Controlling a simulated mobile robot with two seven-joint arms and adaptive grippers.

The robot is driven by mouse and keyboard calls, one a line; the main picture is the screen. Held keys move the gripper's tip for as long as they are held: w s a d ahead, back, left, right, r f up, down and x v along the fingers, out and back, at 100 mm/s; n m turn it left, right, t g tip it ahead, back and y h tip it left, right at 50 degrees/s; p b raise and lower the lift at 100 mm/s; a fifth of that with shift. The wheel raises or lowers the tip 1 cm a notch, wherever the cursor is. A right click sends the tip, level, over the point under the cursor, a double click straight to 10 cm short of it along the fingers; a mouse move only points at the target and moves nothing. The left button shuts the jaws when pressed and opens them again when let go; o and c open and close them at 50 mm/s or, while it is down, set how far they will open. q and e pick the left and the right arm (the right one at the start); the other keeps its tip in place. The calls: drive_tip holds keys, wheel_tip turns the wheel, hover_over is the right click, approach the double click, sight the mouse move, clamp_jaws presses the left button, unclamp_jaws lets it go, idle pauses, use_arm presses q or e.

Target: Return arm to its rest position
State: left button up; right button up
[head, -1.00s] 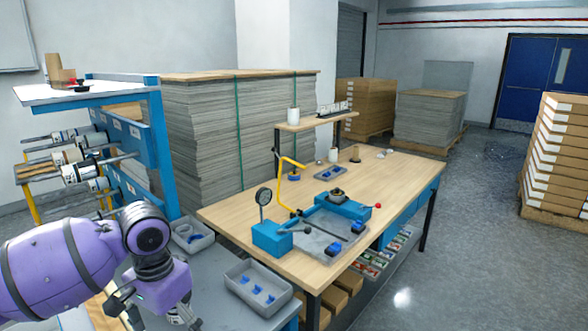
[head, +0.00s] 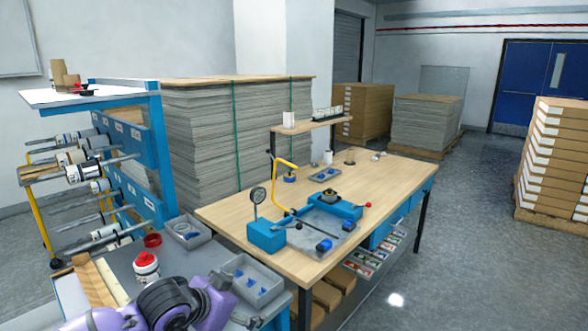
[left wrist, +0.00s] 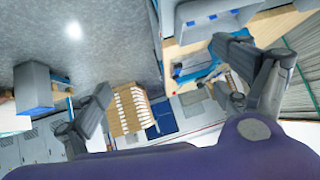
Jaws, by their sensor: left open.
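My left arm (head: 165,302) is purple with dark joints and lies folded low at the bottom edge of the head view. The left gripper (left wrist: 163,88) shows its two dark fingers spread wide in the left wrist view, with nothing between them. In the head view it is mostly cut off by the bottom edge, close to the front of the grey side table (head: 128,262). My right gripper is in neither view.
A red-and-white jar (head: 146,266) and a grey bin of blue pieces (head: 236,268) are close to my left arm. The wooden workbench (head: 375,180) holds a blue press fixture. A roll rack (head: 150,140) stands at left. Open floor (head: 455,240) lies to the right.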

use_arm(q)
drive_tip(key=s+a+f+n+t, duration=0.2)
drive_tip(key=s+f+n+t, duration=0.1)
drive_tip(key=s+f, duration=1.1)
drive_tip(key=s+a+f+n+g+y, duration=0.1)
drive_tip(key=s+a+f+n+y, duration=0.1)
drive_tip(key=s+f, duration=0.5)
drive_tip(key=s+a+f+n+g+y, duration=0.2)
drive_tip(key=s+f, duration=0.5)
drive_tip(key=s, duration=1)
drive_tip(key=shift+s+a+f+n, duration=0.2)
drive_tip(key=shift+a+f+n, duration=0.1)
drive_tip(key=shift+a, duration=0.35)
